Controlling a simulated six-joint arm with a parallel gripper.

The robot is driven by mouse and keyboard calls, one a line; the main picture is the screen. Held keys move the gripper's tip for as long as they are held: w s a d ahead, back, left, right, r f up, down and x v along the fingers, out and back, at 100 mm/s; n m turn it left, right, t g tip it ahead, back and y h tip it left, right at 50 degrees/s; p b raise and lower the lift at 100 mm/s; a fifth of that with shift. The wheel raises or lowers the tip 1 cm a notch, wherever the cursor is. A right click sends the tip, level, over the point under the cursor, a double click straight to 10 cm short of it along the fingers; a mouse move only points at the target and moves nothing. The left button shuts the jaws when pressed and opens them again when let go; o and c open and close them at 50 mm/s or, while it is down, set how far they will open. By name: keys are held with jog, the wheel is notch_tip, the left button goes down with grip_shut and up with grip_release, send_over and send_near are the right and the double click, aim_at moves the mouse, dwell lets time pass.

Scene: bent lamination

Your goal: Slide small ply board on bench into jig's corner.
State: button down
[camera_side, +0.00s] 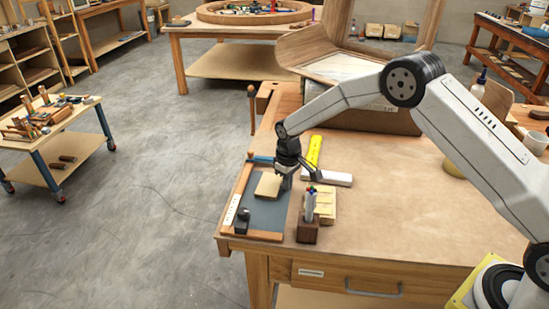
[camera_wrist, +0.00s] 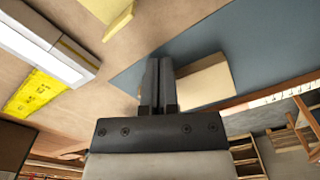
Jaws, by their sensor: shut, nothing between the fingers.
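The small ply board (camera_side: 268,185) is a pale rectangle lying flat on the dark grey base (camera_side: 268,214) of the jig, towards its far end. Wooden strips edge the base on the left (camera_side: 236,203) and front (camera_side: 258,235). A gap shows between the board and the front strip. My gripper (camera_side: 285,183) is shut and empty, low at the board's right edge. In the wrist view my fingers (camera_wrist: 158,64) are together, with the board (camera_wrist: 205,84) just to their right. They look close against the board's edge, but I cannot tell whether they touch.
A black object (camera_side: 241,221) stands near the jig's front-left corner. A pen holder (camera_side: 308,231) and pale wood pieces (camera_side: 326,204) stand right of the jig. A white bar (camera_side: 337,178) and yellow strip (camera_side: 314,150) lie behind.

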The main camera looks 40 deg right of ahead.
aim_at(275, 184)
jog(key=shift+w+a, duration=1.7)
jog(key=shift+s+d, duration=0.2)
jog(key=shift+s+d, duration=0.2)
jog(key=shift+d, duration=0.05)
jog(key=shift+r, duration=3.55)
jog(key=shift+a, duration=0.1)
